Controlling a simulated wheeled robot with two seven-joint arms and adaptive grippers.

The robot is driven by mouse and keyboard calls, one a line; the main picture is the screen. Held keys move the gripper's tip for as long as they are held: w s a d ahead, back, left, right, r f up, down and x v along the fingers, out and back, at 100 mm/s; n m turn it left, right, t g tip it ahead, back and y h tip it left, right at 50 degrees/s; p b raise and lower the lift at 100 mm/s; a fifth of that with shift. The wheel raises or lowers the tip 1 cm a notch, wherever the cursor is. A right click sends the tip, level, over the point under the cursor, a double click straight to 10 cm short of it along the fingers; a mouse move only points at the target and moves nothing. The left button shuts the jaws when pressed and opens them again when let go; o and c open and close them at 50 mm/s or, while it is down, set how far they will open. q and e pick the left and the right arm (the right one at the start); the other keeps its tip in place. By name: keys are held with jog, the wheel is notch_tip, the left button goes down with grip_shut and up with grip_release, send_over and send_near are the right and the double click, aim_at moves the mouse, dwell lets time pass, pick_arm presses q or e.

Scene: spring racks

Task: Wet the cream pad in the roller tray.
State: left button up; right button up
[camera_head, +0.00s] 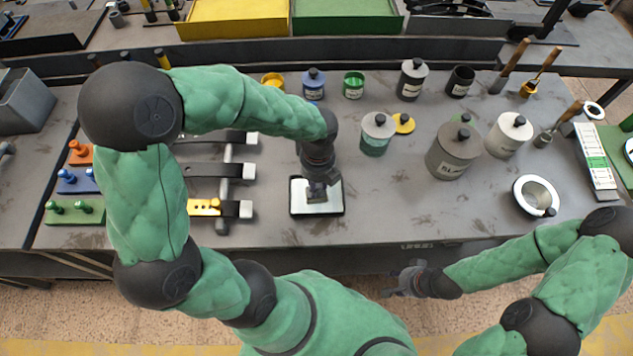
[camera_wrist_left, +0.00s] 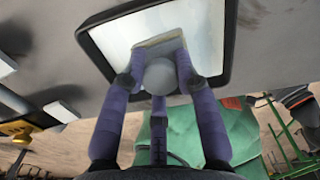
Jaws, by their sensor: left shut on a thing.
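The roller tray (camera_head: 332,209) is a shallow dark-rimmed tray with a pale, shiny floor, near the front of the bench. My left gripper (camera_head: 317,190) points down over it. In the left wrist view the tray (camera_wrist_left: 113,38) lies beyond the fingers, and my left gripper (camera_wrist_left: 160,75) is shut on a grey round knob. The cream pad (camera_wrist_left: 158,43) is below the knob, at the tray floor; whether it touches the floor is hard to tell. My right gripper (camera_head: 398,284) hangs in front of the bench edge, away from the tray; its fingers are too small to read.
Black-and-white racks (camera_head: 205,170) with a yellow piece stand left of the tray. Grey lidded canisters (camera_head: 453,155), a teal-banded jar (camera_head: 377,138) and a white ring-shaped dish (camera_head: 536,193) stand to the right. The bench just right of the tray is clear.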

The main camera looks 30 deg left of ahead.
pick_arm(q)
jog(key=shift+s+f, duration=0.1)
jog(key=shift+f, duration=0.2)
dwell(0.9)
jog(key=shift+r+p, duration=2.3)
jog(key=shift+p, duration=0.15)
notch_tip(320, 180, up, 4)
jog(key=p, duration=0.4)
jog(key=shift+f, duration=0.1)
